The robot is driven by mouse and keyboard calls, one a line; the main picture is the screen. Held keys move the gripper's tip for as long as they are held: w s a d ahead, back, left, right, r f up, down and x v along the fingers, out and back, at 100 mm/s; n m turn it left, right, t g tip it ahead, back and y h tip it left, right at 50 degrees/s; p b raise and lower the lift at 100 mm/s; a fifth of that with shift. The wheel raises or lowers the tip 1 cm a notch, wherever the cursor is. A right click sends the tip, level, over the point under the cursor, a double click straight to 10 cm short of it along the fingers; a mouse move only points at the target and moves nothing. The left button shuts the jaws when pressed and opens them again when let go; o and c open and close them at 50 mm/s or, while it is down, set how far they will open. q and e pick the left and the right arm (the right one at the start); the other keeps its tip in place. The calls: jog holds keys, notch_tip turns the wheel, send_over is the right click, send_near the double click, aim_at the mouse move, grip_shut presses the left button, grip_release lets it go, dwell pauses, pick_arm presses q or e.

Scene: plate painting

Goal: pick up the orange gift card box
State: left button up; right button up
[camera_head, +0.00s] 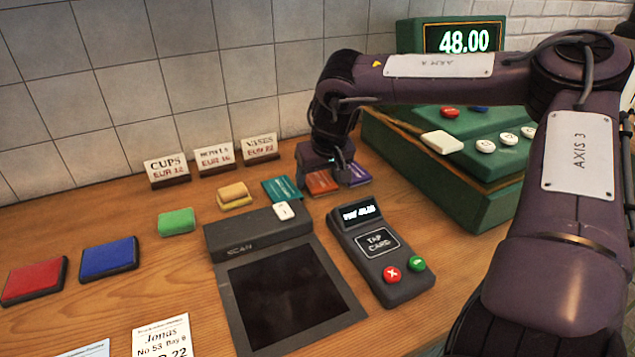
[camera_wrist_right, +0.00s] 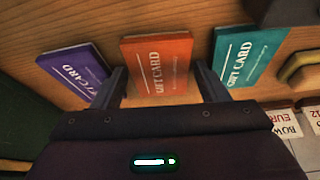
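The orange gift card box (camera_head: 321,182) lies on the wooden counter between a teal gift card box (camera_head: 282,189) and a purple gift card box (camera_head: 357,174). My right gripper (camera_head: 334,166) is right over the orange box. In the right wrist view the orange box (camera_wrist_right: 158,65) sits ahead of the gap between the two spread fingers (camera_wrist_right: 163,88). The fingers are apart and hold nothing. In that view the purple box (camera_wrist_right: 75,72) is at left and the teal box (camera_wrist_right: 247,56) at right. My left gripper is not in view.
A green cash register (camera_head: 440,165) stands right of the boxes. A card terminal (camera_head: 380,252) and a scanner (camera_head: 285,285) lie in front. Price signs (camera_head: 214,158), a yellow sponge-like block (camera_head: 234,195) and a green block (camera_head: 177,221) are to the left.

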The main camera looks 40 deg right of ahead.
jog(key=c, duration=0.7)
